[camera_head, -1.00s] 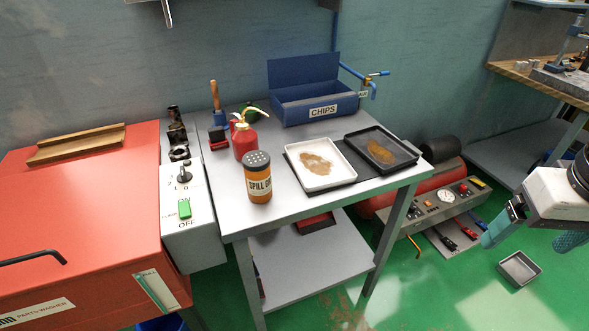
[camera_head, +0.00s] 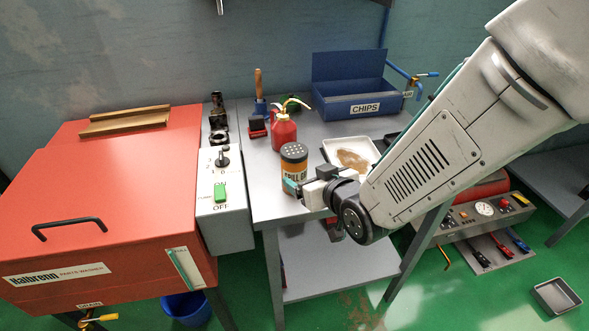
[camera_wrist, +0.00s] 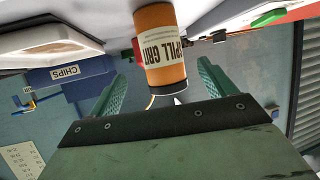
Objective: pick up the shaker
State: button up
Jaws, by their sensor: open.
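The shaker (camera_head: 294,160) is an orange cylinder with a grey perforated lid and a cream "SPILL GRIT" label. It stands upright near the left front of the grey cart top. My gripper (camera_head: 291,188) is in front of it, low and close, and covers part of its lower body. In the wrist view, which is upside down, the shaker (camera_wrist: 160,50) appears between the two green fingers of my open gripper (camera_wrist: 160,68). The fingers stand clear on both sides of it. I cannot tell whether its body is between the fingertips in depth.
A red oil can (camera_head: 284,132) stands just behind the shaker. A white tray (camera_head: 336,145) with brown grit lies to the right, partly behind my arm. A blue CHIPS bin (camera_head: 350,105) is at the back. The red parts washer (camera_head: 110,190) and its switch box (camera_head: 222,222) are left.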

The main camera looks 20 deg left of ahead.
aim_at(294, 168)
jog(key=x, duration=0.7)
jog(key=shift+w+a+f, duration=0.1)
jog(key=shift+w+a, duration=0.05)
jog(key=shift+a, duration=0.25)
jog(key=c, duration=1.3)
